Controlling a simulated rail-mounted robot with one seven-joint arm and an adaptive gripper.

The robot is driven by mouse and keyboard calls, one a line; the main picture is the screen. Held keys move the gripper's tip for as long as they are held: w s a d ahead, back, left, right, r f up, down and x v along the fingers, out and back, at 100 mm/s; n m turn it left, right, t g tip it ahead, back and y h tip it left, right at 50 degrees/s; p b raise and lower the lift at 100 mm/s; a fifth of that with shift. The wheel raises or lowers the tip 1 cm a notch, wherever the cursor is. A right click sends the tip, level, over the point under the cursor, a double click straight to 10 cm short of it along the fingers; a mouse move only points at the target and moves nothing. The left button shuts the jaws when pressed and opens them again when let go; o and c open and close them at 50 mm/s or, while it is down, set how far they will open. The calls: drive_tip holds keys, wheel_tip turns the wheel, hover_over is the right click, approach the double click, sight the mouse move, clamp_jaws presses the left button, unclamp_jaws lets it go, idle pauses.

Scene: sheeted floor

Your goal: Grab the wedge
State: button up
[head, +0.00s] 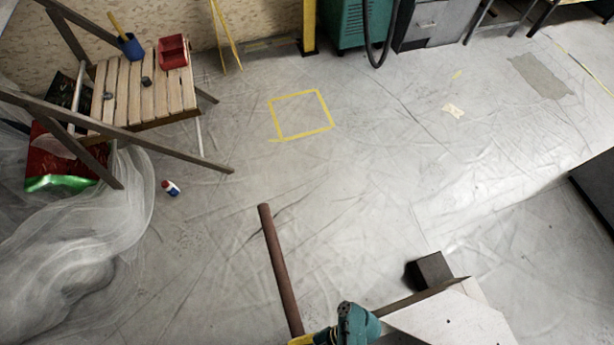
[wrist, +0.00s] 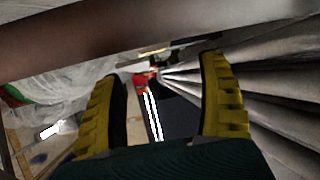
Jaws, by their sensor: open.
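I cannot clearly make out the wedge in either view. A dark brown block (head: 430,270) sits at the lower right in the head view, beside a pale angular surface; I cannot tell whether it is the wedge. My gripper shows in part at the bottom edge of the head view, teal and yellow, left of the block, its fingertips not clear there. In the wrist view its two yellow ridged fingers stand wide apart, and my gripper (wrist: 162,70) is open. Nothing is seen gripped between the fingers; a dark shape with white stripes (wrist: 152,115) shows beyond them.
A brown bar (head: 279,265) rises beside my gripper; a brown bar also crosses the top of the wrist view. A slatted wooden table (head: 160,95) with a red bin (head: 173,52) stands upper left. The middle floor is clear.

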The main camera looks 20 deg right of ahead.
drive_tip(key=x, duration=0.2)
drive_tip(key=shift+a+f, duration=0.25)
drive_tip(key=shift+a, duration=0.05)
drive_tip(key=b+x, duration=0.1)
drive_tip(key=x, duration=0.1)
drive_tip(key=f+b+x, duration=0.1)
drive_tip(key=b+x, duration=0.1)
drive_tip(key=shift+w+a+f, duration=0.1)
drive_tip(key=shift+w+a, duration=0.05)
drive_tip(key=shift+a, duration=0.35)
drive_tip(key=shift+d, duration=0.1)
drive_tip(key=shift+c, duration=0.5)
drive_tip(key=c, duration=1.3)
